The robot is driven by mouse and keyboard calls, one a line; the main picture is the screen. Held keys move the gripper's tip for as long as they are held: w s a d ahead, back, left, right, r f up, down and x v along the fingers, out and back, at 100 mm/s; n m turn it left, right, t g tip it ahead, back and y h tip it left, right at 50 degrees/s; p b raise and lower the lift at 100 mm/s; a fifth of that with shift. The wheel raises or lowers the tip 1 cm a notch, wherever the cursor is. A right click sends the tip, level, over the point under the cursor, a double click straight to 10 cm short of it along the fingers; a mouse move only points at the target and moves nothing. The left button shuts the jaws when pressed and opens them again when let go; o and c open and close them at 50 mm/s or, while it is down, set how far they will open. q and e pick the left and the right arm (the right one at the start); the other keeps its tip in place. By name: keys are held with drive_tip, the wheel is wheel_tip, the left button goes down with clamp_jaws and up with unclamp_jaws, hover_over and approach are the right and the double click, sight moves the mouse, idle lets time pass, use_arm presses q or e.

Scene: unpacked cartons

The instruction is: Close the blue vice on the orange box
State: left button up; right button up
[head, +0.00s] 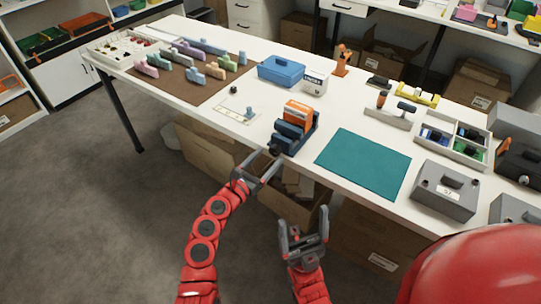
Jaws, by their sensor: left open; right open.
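The blue vice (288,140) stands near the front edge of the white table. The orange box (299,112) sits upright in the vice, between its jaws; I cannot tell whether the jaws touch it. A dark round part (274,152), perhaps the handle, shows at the vice's front end, by the table edge. My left gripper (263,166) is open and empty, in front of the table edge and just below the front end of the vice. My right gripper (304,231) is open and empty, lower and farther from the table, below and right of the left one.
A teal mat (363,162) lies right of the vice. A blue bin (281,71) and a white box (315,81) stand behind it. A grey case (445,190) and a divided tray (454,137) are at right. Open cartons (290,197) stand under the table edge.

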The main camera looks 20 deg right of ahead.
use_arm(q)
drive_tip(key=shift+x, duration=1.2)
clamp_jaws()
